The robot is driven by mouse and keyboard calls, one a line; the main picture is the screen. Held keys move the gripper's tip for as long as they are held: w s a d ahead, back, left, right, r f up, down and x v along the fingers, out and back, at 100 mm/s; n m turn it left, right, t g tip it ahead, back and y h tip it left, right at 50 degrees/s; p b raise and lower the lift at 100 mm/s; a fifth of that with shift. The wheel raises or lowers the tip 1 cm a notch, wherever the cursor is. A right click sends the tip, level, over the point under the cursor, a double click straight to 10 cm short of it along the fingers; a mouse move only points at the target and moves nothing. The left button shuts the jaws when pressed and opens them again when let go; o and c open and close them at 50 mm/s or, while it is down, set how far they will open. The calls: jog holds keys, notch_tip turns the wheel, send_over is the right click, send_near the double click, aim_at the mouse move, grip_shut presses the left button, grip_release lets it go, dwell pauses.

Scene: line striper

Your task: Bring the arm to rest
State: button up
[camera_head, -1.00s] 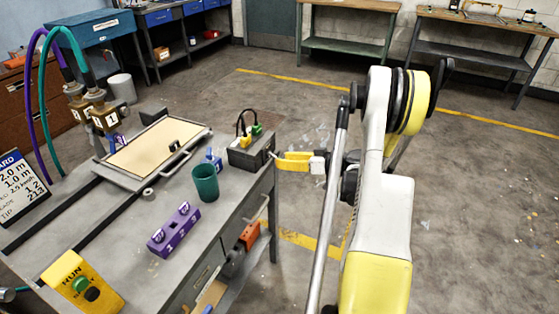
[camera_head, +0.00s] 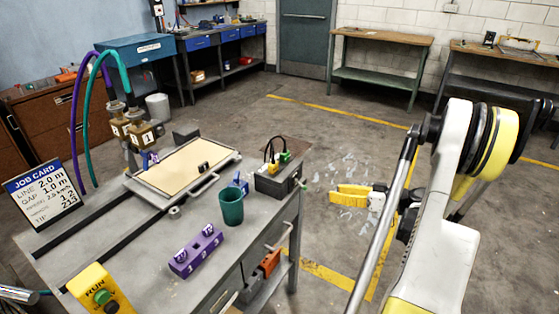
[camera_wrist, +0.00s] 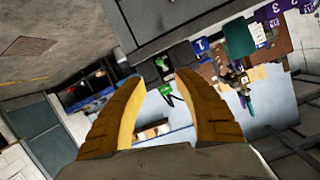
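My gripper (camera_head: 333,195) is at the end of my arm, off the right side of the grey workbench (camera_head: 150,290). Its yellow fingers point left, towards the bench, with a gap of air between them and the bench. In the wrist view the two fingers (camera_wrist: 157,82) stand apart with nothing held between them. My arm is bent, its large elbow joint at the right of the head view. The lower part of the arm is cut off by the frame.
The bench carries a green cup (camera_head: 231,208), a purple numbered block (camera_head: 196,253), a black box (camera_head: 277,183) with clips, a cream-topped tray (camera_head: 222,162), a job card (camera_head: 47,197) and a yellow run box (camera_head: 98,293). Floor right of the bench is clear.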

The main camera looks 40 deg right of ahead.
jog(key=w+a+r+g, duration=0.2)
jog(key=a+r, duration=0.1)
jog(key=a, duration=0.4)
jog(key=w+a+r+m+g+h, duration=0.1)
jog(key=w+a+r+g, duration=0.15)
jog(key=a, duration=0.55)
jog(key=w+a+r+g, duration=0.1)
jog(key=a+r+g, duration=0.1)
jog(key=a+r, duration=0.35)
jog(key=s+a+r+h, duration=0.2)
jog(key=s+a+h, duration=0.2)
jog(key=s+a, duration=1)
jog(key=a, duration=0.4)
jog(key=shift+s+h, duration=0.3)
jog(key=shift+s, duration=0.05)
jog(key=shift+a, duration=0.1)
